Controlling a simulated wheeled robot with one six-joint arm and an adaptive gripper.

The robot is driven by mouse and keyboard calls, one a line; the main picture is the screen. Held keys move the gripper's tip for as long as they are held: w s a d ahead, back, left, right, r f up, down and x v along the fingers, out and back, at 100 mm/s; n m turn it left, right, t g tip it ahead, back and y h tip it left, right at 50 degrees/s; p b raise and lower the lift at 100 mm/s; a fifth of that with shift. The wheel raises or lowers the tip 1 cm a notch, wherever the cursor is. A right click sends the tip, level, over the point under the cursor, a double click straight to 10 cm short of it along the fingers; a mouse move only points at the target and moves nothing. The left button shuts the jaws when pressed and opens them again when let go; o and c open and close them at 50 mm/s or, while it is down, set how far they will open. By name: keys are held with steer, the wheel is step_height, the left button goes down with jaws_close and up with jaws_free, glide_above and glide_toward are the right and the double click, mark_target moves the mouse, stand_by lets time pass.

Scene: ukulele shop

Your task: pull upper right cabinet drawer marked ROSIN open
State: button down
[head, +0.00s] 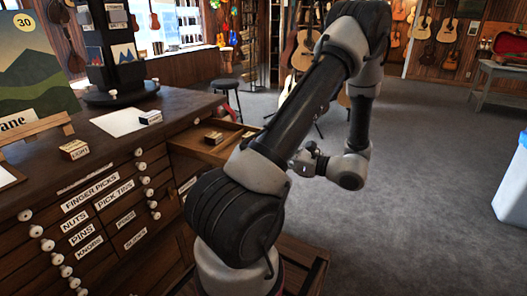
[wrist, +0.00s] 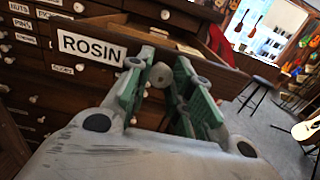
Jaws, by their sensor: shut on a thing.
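The ROSIN drawer (wrist: 195,57) fills the upper middle of the wrist view, with its white label (wrist: 91,47) left of a round pale knob (wrist: 162,75). My gripper (wrist: 160,68) has its green-padded fingers on both sides of that knob and is shut on it. In the head view the drawer (head: 190,146) stands pulled out from the upper right of the dark wooden cabinet (head: 90,160), its inside showing. Small boxes (head: 213,138) lie in it.
Other labelled drawers with pale knobs, such as FINGER PICKS (head: 90,192), are closed. A small box (head: 74,150) and a white sheet (head: 118,121) lie on the cabinet top. A black stool (head: 225,86) stands behind. Grey carpet (head: 430,190) is clear to the right.

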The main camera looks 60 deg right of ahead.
steer(key=shift+s, duration=0.55)
steer(key=c, duration=1.2)
jaws_free()
steer(key=shift+c, duration=0.2)
steer(key=s+d, duration=0.1)
steer(key=s, duration=1.1)
